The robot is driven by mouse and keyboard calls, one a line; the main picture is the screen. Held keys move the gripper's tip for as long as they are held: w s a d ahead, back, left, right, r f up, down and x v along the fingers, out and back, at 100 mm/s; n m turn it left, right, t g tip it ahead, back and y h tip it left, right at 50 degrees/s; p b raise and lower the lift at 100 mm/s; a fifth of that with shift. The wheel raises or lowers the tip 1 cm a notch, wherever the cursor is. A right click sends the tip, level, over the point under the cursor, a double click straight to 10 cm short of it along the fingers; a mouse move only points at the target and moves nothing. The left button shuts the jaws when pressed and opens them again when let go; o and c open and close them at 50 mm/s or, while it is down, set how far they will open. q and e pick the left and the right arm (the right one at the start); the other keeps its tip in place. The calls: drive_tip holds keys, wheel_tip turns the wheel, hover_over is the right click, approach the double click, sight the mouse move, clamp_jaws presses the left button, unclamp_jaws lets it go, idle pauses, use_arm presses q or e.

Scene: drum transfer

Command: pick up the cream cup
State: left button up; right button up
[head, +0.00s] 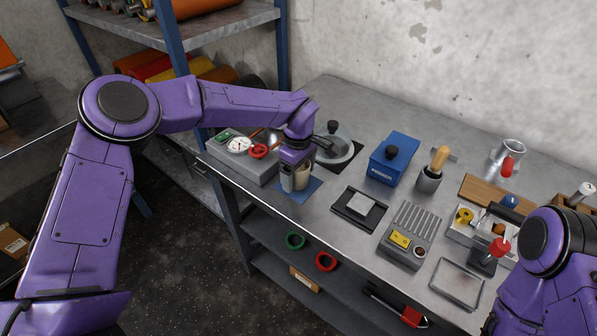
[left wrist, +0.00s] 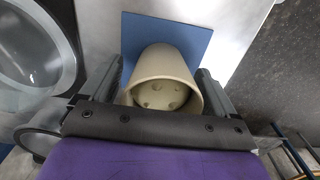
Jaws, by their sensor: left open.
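The cream cup (left wrist: 163,62) stands on a blue square mat (left wrist: 205,45). In the left wrist view its open mouth faces the camera, and several small round marks show inside. In the head view the cup (head: 301,179) is partly hidden by my left gripper (head: 295,178), which points down over it at the bench's left front. The gripper is open, with one finger on each side of the cup. Small gaps seem to show beside the fingers; contact is not clear. My right arm is at the lower right, its gripper not visible.
A grey box with a dial gauge (head: 240,146) is left of the cup, and a round metal dish (head: 339,149) is behind it. A blue box (head: 393,160) and a black-framed plate (head: 359,208) are to the right. The bench's front edge is close to the mat.

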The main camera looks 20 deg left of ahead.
use_arm(q)
drive_tip(key=shift+f, duration=0.15)
drive_tip(key=c, duration=1.1)
